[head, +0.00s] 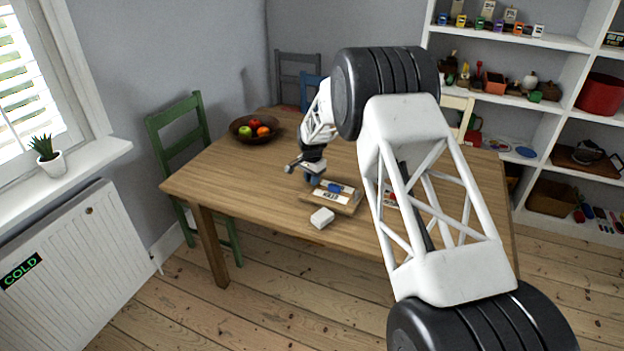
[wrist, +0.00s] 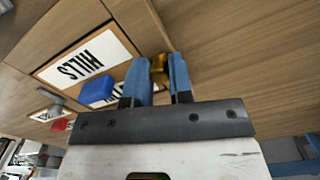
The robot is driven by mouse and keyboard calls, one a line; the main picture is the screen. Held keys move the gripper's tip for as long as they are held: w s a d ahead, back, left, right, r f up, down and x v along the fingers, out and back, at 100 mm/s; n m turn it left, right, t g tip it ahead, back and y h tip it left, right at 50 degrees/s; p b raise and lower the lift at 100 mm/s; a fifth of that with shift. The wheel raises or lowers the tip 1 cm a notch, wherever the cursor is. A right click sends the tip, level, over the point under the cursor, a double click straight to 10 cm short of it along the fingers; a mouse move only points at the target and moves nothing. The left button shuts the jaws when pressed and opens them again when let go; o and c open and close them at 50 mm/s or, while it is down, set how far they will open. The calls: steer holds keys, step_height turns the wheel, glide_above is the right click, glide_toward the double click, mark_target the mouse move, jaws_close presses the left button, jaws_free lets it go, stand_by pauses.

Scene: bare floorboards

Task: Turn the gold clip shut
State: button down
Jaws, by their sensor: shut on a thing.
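The gold clip (wrist: 159,66) shows in the wrist view between the tips of my gripper's two blue fingers (wrist: 165,72). My gripper is shut on it, and the fingers hide part of the clip. In the head view my gripper (head: 312,179) is low over the table, at the back left of the small wooden piece (head: 347,208). The clip cannot be made out there, and its turn angle is unclear.
A blue block (wrist: 98,92) lies beside the fingers. A fruit bowl (head: 255,130) stands at the back left. The table's left part is clear.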

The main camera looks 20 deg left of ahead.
steer(key=c, duration=1)
jaws_free()
steer(key=shift+r, duration=0.15)
steer(key=shift+r, duration=3.75)
